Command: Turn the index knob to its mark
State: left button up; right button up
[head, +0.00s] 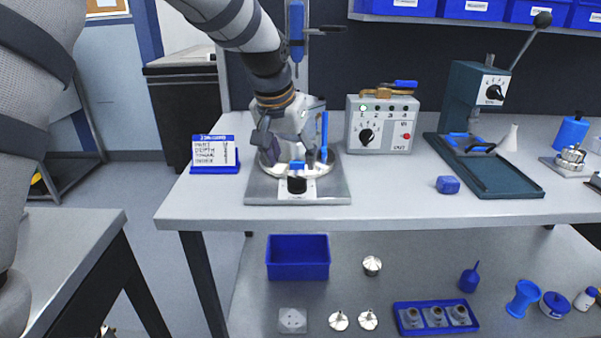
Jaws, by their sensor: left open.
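A black knob (297,184) sits on a white marked plate at the front of a grey fixture base (335,190). Its pointer direction is too small to read. Behind it is a round pale disc, partly hidden by my left gripper (296,150). My left gripper points down over the disc, just behind and above the knob, with its fingers spread and nothing seen between them. I cannot tell whether a finger touches the fixture. Other black knobs show on a grey control box (382,120) and on a dark green press (470,95). My right gripper is out of view.
A blue-based sign (214,168) stands left of the fixture. A blue block (447,185) lies right on the bench (400,208). A blue bin (298,257) and small metal parts lie on the lower shelf. The bench front between fixture and block is clear.

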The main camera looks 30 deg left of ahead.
aim_at(297, 177)
pick_arm(q)
jog(key=x, duration=0.6)
jog(key=shift+f, duration=0.1)
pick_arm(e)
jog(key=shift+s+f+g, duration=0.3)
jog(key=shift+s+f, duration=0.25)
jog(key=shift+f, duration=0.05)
pick_arm(q)
jog(key=c, duration=1.2)
jog(key=shift+o, duration=0.3)
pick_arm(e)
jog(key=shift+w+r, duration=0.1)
